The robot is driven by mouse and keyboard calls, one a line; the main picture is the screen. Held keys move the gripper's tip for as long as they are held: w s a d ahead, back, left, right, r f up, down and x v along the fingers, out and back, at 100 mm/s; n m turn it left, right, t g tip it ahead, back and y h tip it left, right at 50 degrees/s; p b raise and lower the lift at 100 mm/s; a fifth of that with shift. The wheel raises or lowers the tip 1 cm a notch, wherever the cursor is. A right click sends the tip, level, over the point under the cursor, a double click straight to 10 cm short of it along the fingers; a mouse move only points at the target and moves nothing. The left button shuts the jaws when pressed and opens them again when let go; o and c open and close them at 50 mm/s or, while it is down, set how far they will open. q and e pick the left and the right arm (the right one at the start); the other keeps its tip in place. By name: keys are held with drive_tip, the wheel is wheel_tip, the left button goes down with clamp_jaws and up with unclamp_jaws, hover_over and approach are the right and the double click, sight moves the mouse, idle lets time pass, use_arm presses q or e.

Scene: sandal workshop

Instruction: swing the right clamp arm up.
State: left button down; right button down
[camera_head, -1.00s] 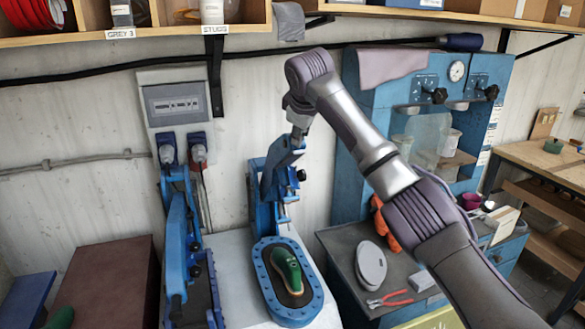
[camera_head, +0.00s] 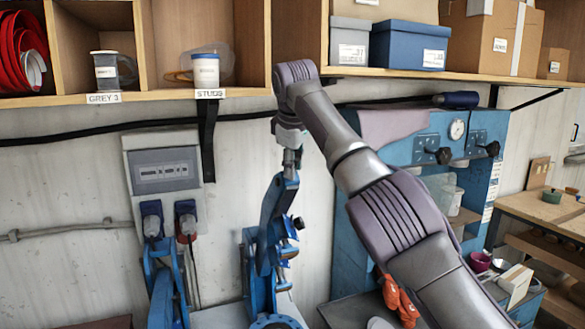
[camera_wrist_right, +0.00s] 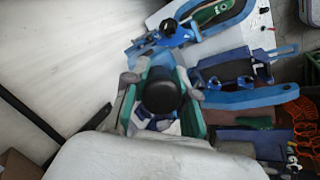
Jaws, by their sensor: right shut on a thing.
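The right clamp arm (camera_head: 279,203) is blue and stands steeply upright above its blue stand (camera_head: 260,275), leaning slightly right at the top. My right gripper (camera_head: 291,140) is at its upper end, shut on the clamp arm's handle. In the right wrist view the dark, rounded handle end (camera_wrist_right: 161,92) sits between the fingers of my right gripper (camera_wrist_right: 160,105). The head view cuts off the lower press bed, and its blue rim (camera_head: 275,322) just shows at the bottom edge. In the wrist view a green sandal piece (camera_wrist_right: 212,10) lies in it. My left gripper is not in view.
The left clamp (camera_head: 163,285) stands beside it, below a grey wall box (camera_head: 163,170). A shelf (camera_head: 130,98) with tubs and boxes hangs above. A blue machine (camera_head: 420,150) stands at the right, behind my right arm. Orange gloves (camera_head: 398,300) lie below.

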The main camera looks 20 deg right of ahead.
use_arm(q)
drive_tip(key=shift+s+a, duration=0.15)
use_arm(e)
drive_tip(key=shift+f, duration=0.1)
drive_tip(key=c, duration=1.1)
unclamp_jaws()
drive_tip(key=shift+o, duration=0.9)
drive_tip(key=shift+w, duration=0.1)
drive_tip(key=shift+a, duration=0.1)
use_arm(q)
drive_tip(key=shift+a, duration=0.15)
